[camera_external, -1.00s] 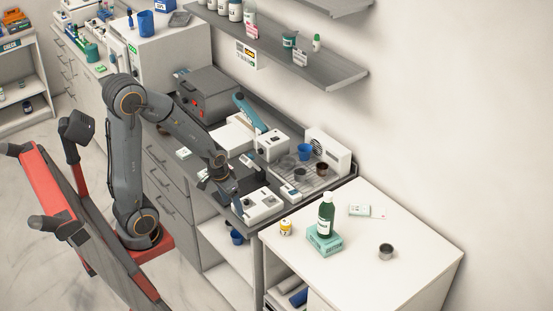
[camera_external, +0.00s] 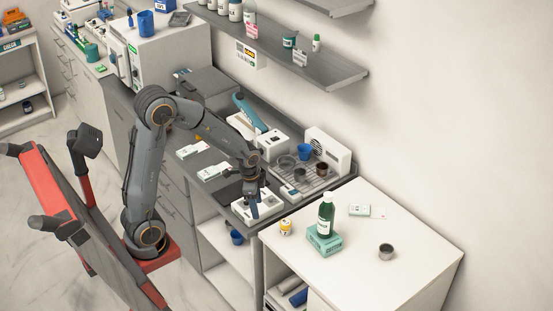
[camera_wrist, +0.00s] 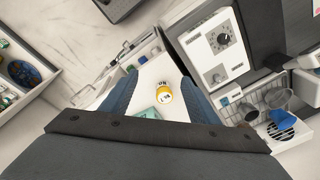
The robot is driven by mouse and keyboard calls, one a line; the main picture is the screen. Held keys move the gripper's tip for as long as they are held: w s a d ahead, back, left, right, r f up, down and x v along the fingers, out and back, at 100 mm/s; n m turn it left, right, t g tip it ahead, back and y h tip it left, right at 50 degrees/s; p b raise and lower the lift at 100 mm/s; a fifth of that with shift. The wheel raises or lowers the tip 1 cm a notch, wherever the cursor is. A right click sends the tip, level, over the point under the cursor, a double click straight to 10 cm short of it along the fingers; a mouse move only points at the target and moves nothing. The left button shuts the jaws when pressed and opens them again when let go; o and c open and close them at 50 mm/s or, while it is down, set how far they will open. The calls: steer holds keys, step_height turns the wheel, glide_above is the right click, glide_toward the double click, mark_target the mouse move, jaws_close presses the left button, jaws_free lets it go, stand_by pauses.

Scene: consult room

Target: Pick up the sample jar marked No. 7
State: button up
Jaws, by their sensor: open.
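A small yellow jar with a white label (camera_external: 286,228) stands on the white side table (camera_external: 400,260), near its left edge. In the wrist view the jar (camera_wrist: 165,97) shows between the fingers, farther off, with dark marking too small to read surely. My gripper (camera_external: 252,210) is open and empty. It points down above the front edge of the grey counter, to the left of the jar and apart from it. Its two blue-grey fingers show in the wrist view (camera_wrist: 160,78).
A green bottle (camera_external: 326,217) stands on a teal box (camera_external: 324,242) just right of the jar. A white device (camera_external: 268,208) lies under my gripper. Shelves (camera_external: 320,65) hang on the wall above.

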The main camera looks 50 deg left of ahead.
mark_target(285, 222)
steer(key=w+d+f+m+b, duration=0.1)
steer(key=w+f+m+b, duration=0.1)
steer(key=w+m, duration=0.1)
steer(key=w+d+f+m+g+b, duration=0.1)
steer(key=w+f+m, duration=0.1)
steer(key=w+m, duration=0.1)
steer(key=w+d+f+m+b, duration=0.2)
steer(key=w+m, duration=0.1)
steer(key=m, duration=0.1)
steer(key=shift+w+f+m+b, duration=0.15)
steer(key=shift+w+m+b, duration=0.15)
steer(key=shift+w+b, duration=0.05)
steer(key=shift+f+p, duration=0.35)
steer(key=shift+f, duration=0.6)
steer(key=shift+w+d+f+p, duration=0.15)
steer(key=shift+f+p, duration=0.45)
steer(key=shift+f, duration=0.85)
steer(key=shift+w+d+f+p, duration=0.15)
steer(key=shift+f+p, duration=0.4)
steer(key=shift+f, duration=0.85)
steer(key=shift+a, duration=0.1)
steer(key=c, duration=1.1)
